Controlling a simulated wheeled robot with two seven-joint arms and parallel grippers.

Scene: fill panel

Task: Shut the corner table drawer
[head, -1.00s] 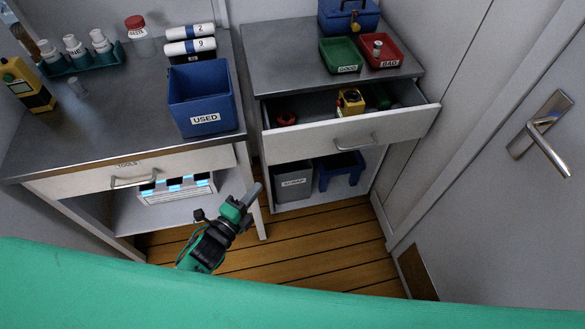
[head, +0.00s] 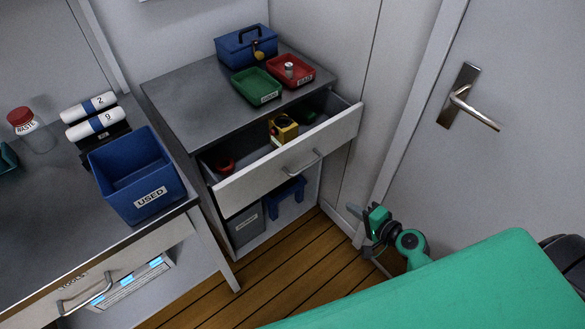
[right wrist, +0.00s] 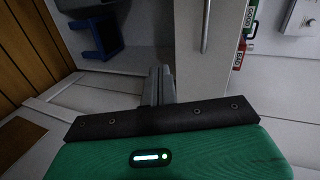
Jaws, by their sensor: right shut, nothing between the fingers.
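The corner table (head: 180,105) stands in the corner with its drawer (head: 275,180) pulled open. The drawer holds a yellow item (head: 284,130), a red item (head: 226,166) and a green item at the right. Its bar handle (head: 303,164) is on the white front; it also shows in the right wrist view (right wrist: 206,25). My right gripper (head: 354,211) is shut and empty, right of and apart from the drawer front, near the door. Its closed fingers also show in the right wrist view (right wrist: 159,85). My left gripper is out of view.
A blue lockable box (head: 243,48), green tray (head: 256,86) and red tray (head: 290,72) sit on the corner table. A grey bin (head: 243,228) and blue stool (head: 286,197) are below. The left bench holds a blue USED bin (head: 140,180). The door handle (head: 470,105) is at right.

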